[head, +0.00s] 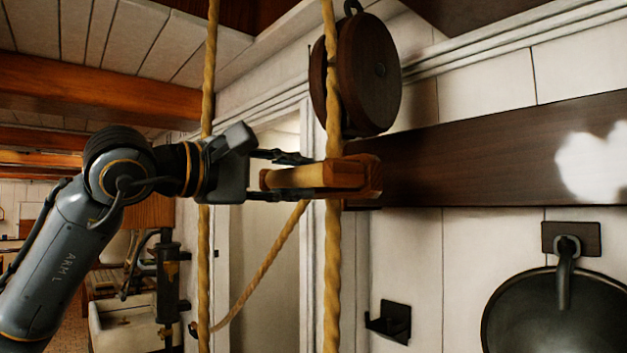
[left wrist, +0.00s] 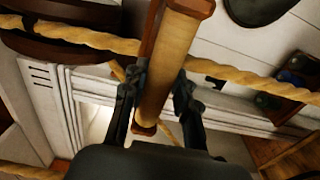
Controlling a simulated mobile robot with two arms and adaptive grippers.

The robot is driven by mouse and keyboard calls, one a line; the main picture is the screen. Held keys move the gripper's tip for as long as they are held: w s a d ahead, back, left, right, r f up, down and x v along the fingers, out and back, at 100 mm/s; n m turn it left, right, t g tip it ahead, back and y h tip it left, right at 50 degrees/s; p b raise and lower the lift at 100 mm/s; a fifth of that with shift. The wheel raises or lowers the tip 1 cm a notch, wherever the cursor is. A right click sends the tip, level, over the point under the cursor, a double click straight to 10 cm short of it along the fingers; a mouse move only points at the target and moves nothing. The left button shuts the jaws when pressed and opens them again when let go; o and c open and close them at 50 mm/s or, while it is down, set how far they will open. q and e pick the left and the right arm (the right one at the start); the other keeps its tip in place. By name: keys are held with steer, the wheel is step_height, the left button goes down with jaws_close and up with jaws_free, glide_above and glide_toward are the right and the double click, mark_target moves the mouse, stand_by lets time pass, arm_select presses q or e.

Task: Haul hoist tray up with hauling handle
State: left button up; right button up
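The hauling handle (head: 350,175) is a light wooden bar with a darker end block, on the thick rope (head: 333,250) below the pulley. My left gripper (head: 295,177) comes from the left, with one finger above and one below the bar. In the left wrist view the handle (left wrist: 168,65) lies between the two fingers (left wrist: 158,95), which appear closed against its sides. The hoist tray is not seen in either view. My right gripper is not in view.
A dark wooden pulley (head: 375,75) hangs above the handle. A second rope (head: 204,270) hangs left, with a slack line to it. A dark wall board (head: 480,150), a black hook bracket (head: 390,320) and a hanging pan (head: 555,315) are on the right.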

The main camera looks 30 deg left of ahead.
arm_select(q)
jaws_close()
step_height(320, 180, down, 22)
steer(key=s+b, duration=0.2)
steer(key=b, duration=1.7)
steer(key=shift+d, duration=0.4)
steer(key=shift+f, duration=0.1)
